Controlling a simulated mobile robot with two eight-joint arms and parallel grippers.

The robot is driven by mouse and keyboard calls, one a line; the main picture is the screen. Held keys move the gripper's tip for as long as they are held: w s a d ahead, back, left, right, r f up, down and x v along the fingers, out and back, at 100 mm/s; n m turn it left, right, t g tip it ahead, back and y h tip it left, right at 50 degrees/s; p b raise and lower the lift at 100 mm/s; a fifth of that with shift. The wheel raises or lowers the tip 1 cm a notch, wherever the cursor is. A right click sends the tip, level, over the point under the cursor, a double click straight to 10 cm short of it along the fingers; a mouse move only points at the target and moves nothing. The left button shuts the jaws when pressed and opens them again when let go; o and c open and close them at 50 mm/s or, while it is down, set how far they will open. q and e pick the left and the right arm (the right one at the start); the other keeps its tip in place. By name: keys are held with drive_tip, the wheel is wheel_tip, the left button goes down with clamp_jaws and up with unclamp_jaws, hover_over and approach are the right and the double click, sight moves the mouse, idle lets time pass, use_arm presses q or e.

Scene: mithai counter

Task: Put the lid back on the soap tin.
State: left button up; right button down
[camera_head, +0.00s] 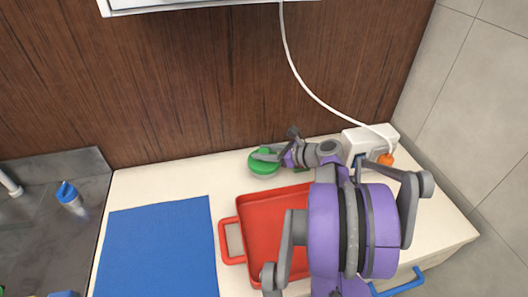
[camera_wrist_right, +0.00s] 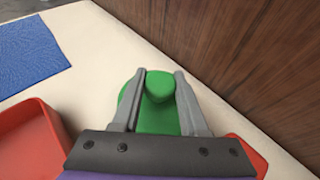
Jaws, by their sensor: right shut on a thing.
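A round green lid (camera_head: 262,168) with a raised knob is near the back wall, beyond the red tray. My right gripper (camera_head: 268,155) is at it, with its fingers on either side of the knob. In the right wrist view the green knob (camera_wrist_right: 160,86) sits between the two fingertips of the gripper (camera_wrist_right: 160,80), and more green (camera_wrist_right: 157,122) shows below it. The gripper is shut on the lid's knob. I cannot tell whether the tin is under the lid. My left gripper is not in view.
A red tray (camera_head: 229,221) lies in front of the lid, partly under my right arm. A blue mat (camera_head: 157,245) lies to its left. A white box (camera_head: 368,137) with a cable and an orange object (camera_head: 386,159) stand back right. A blue-capped bottle (camera_head: 70,195) is far left.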

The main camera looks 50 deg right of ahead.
drive_tip(key=shift+f+b, duration=0.3)
drive_tip(key=shift+f, duration=0.15)
drive_tip(key=shift+c, duration=2.2)
unclamp_jaws()
drive_tip(key=shift+r, duration=0.15)
drive_tip(key=shift+r+p, duration=0.25)
drive_tip(key=shift+p, duration=0.05)
drive_tip(key=shift+s+r+p, duration=0.1)
drive_tip(key=shift+r+p, duration=0.3)
drive_tip(key=shift+r, duration=0.15)
drive_tip(key=a+v, duration=0.1)
drive_tip(key=v, duration=1)
drive_tip(key=shift+s+d, duration=0.4)
drive_tip(key=shift+d, duration=0.1)
